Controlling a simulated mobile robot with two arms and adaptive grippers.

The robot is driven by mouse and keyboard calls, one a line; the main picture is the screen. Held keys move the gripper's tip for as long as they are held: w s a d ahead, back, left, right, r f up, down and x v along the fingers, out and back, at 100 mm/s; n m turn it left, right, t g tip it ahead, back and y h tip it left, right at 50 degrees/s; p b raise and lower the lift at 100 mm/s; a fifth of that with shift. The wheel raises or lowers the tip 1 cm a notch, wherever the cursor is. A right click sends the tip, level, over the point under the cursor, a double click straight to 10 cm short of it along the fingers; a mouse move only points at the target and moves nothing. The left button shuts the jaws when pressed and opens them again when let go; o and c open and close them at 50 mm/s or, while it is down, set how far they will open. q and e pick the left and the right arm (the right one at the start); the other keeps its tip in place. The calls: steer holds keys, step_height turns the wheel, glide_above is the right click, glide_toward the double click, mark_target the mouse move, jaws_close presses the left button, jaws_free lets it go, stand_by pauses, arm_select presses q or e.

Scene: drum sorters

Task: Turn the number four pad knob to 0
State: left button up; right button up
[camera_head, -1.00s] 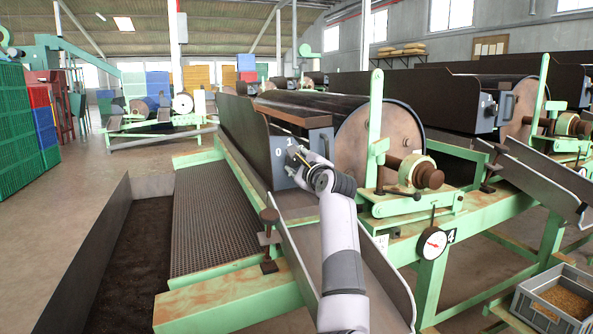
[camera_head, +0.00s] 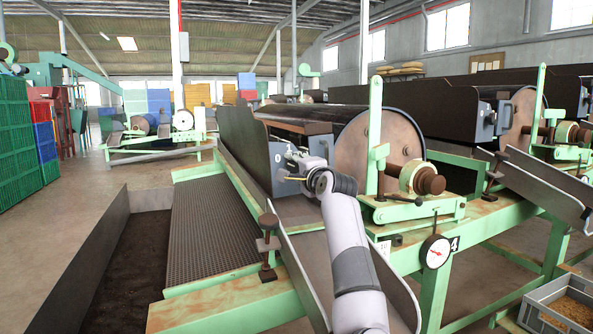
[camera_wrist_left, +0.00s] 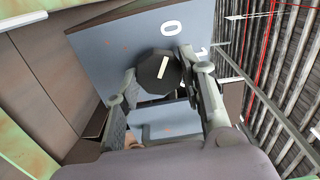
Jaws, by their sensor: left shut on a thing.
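The knob (camera_wrist_left: 159,72) is a dark, many-sided dial with a white pointer line, set on the blue-grey end panel (camera_head: 283,187) of the pad. In the left wrist view its line points up and slightly right, toward the white 0 (camera_wrist_left: 172,28). A partly covered 1 (camera_wrist_left: 203,52) is to the right. My left gripper (camera_head: 287,169) is at this panel, shut on the knob with one finger on each side; its fingers also show in the left wrist view (camera_wrist_left: 158,64). In the head view the gripper hides the knob. My right gripper is not in view.
A label 4 (camera_head: 454,243) and a round gauge (camera_head: 435,251) are on the green frame. The drum (camera_head: 376,150) stands right of the panel. A metal chute wall (camera_head: 299,262) and a post with a brown knob (camera_head: 268,221) are near my arm. A grey crate (camera_head: 560,305) is lower right.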

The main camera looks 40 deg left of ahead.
arm_select(q)
steer(key=shift+f, duration=0.15)
steer(key=o, duration=1.1)
steer(key=shift+o, duration=0.2)
steer(key=shift+s+d, duration=0.1)
steer(key=shift+d, duration=0.15)
steer(key=v, duration=0.7)
